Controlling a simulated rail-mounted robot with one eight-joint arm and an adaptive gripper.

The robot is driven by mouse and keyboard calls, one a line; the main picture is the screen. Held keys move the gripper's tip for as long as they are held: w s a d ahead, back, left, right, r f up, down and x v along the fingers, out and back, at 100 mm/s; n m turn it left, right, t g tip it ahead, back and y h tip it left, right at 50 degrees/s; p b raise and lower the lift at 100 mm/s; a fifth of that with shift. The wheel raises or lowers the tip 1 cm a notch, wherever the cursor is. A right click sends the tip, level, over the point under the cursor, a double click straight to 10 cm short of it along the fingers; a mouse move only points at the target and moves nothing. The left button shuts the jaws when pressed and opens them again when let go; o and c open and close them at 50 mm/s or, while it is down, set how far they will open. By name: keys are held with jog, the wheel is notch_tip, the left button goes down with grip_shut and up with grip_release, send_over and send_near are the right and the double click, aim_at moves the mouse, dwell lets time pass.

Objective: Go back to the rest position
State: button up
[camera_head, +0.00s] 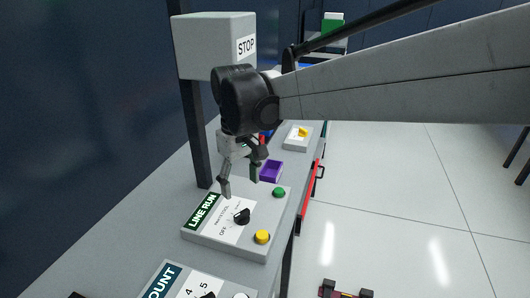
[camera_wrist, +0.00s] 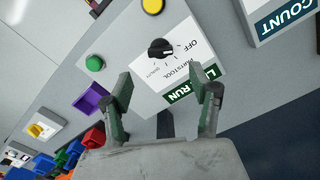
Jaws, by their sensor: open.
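My gripper (camera_head: 240,182) is open and empty above the LINE RUN panel (camera_head: 262,249) in the head view. In the wrist view, its two fingers (camera_wrist: 165,95) are spread apart over the panel's lower edge, with nothing between them but panel and bench. The panel's black knob (camera_wrist: 161,49) lies beyond the fingertips, apart from them. The knob (camera_head: 241,216) also shows in the head view, below and in front of the fingers. The panel has a green button (camera_head: 279,192) and a yellow button (camera_head: 262,237).
A grey STOP box (camera_head: 213,45) stands on a dark post (camera_head: 194,135) close behind my wrist. A COUNT panel (camera_head: 165,280) is at the near end of the bench. A purple bin (camera_head: 271,170) and a panel with a yellow switch (camera_head: 298,139) lie farther along. Open floor is right.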

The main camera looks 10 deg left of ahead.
jog(key=shift+r, duration=0.95)
jog(key=shift+d, duration=0.1)
